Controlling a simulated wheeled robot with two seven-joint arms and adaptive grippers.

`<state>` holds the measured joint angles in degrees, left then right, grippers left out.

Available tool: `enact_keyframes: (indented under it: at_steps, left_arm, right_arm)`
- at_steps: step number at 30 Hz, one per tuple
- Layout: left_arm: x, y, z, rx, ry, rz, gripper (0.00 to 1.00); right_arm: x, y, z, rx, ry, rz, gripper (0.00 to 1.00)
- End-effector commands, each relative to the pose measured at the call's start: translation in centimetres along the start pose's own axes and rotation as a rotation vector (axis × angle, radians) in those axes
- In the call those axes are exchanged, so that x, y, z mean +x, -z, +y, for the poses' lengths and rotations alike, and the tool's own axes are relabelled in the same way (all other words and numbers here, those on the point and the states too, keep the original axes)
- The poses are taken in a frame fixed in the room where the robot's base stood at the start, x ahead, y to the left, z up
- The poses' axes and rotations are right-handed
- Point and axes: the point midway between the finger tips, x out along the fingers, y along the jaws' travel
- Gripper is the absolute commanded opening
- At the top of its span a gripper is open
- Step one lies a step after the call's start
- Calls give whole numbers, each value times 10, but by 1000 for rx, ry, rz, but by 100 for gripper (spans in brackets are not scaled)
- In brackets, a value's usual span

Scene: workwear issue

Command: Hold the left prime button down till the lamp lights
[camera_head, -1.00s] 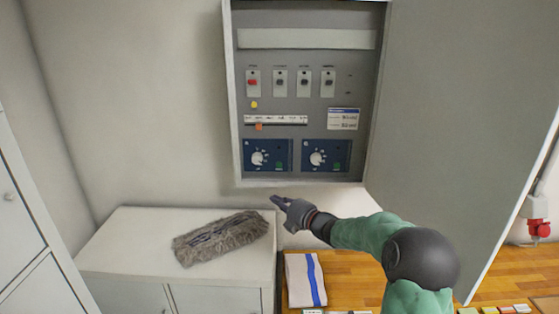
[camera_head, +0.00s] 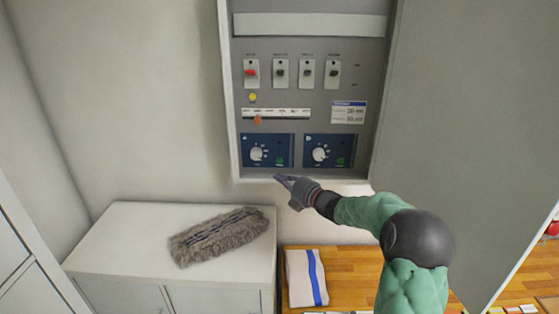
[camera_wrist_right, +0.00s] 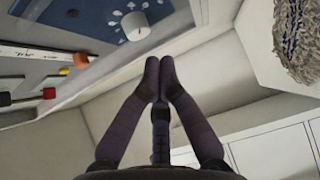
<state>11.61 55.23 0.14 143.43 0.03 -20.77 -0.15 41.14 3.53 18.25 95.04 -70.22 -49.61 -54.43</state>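The left blue panel (camera_head: 266,151) in the open wall cabinet has a white dial (camera_head: 257,153) and a small green button (camera_head: 281,162) at its lower right. I cannot read its labels or tell which part is the lamp. A similar panel (camera_head: 330,151) sits to its right. My right gripper (camera_head: 279,178) is at the cabinet's bottom edge, just below the left panel's green button, apparently not touching it. In the right wrist view its fingertips (camera_wrist_right: 159,62) are together with nothing between them, near the blue panel and white dial (camera_wrist_right: 136,26). My left gripper is out of view.
Above the panels are a row of switches, one red (camera_head: 251,73), a yellow button (camera_head: 253,97) and an orange slider (camera_head: 257,120). The open cabinet door (camera_head: 470,110) fills the right. A fluffy grey duster (camera_head: 220,236) lies on the white cupboard (camera_head: 125,225) below.

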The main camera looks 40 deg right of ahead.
Motion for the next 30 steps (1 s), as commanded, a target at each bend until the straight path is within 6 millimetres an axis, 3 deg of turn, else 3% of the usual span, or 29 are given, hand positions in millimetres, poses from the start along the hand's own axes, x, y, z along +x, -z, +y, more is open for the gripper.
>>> enact_keyframes:
  at_steps: [10,18,30]
  left_arm:
    - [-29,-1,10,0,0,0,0]
    - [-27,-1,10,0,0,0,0]
    - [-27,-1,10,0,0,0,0]
  right_arm:
    - [31,-32,2,2,1,0,0]
    - [46,-47,0,0,0,0,0]
    - [49,-50,0,1,0,0,0]
